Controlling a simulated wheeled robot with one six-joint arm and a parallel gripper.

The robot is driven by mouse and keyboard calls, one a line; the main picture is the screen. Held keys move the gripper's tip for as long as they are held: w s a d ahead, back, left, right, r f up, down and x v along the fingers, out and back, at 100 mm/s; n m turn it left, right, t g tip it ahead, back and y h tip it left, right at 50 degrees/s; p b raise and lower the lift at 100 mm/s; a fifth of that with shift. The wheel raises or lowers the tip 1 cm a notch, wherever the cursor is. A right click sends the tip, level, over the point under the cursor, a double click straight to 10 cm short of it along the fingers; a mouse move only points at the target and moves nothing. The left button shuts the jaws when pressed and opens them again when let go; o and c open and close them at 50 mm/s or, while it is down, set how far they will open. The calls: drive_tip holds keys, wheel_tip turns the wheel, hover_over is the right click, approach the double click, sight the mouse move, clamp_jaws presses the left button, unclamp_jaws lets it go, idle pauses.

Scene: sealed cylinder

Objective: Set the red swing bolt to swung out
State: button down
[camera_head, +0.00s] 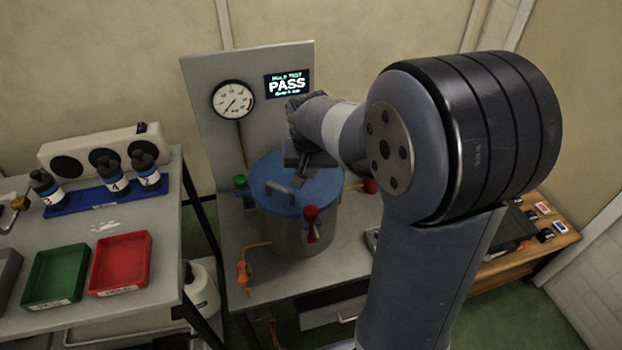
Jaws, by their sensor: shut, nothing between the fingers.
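A steel cylinder (287,236) with a blue lid (275,193) stands on the table in the head view. A red swing bolt (312,217) stands roughly upright at the lid's front right edge. Another red knob (370,186) shows to the right behind the cylinder, partly hidden by my arm; I cannot tell what it belongs to. A green knob (241,184) sits at the lid's left edge. My gripper (301,181) is shut and empty, pointing down over the right part of the lid, behind the red swing bolt and apart from it.
The lid has a grey handle (279,190). A panel (200,90) behind carries a gauge (233,99) and a screen (288,84) reading PASS. The left table holds a green tray (55,276), a red tray (120,264) and black bottles.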

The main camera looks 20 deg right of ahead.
sight(311, 224)
drive_tip(key=x, duration=0.8)
drive_tip(key=shift+f+p, duration=0.25)
drive_tip(key=shift+p, duration=0.15)
drive_tip(key=s, duration=0.1)
drive_tip(key=s+a, duration=0.1)
drive_tip(key=s, duration=0.1)
drive_tip(key=shift+s+p, duration=0.2)
drive_tip(key=shift+p, duration=0.2)
drive_tip(key=shift+s, duration=0.15)
drive_tip(key=shift+f+b, duration=0.15)
drive_tip(key=shift+b, duration=0.5)
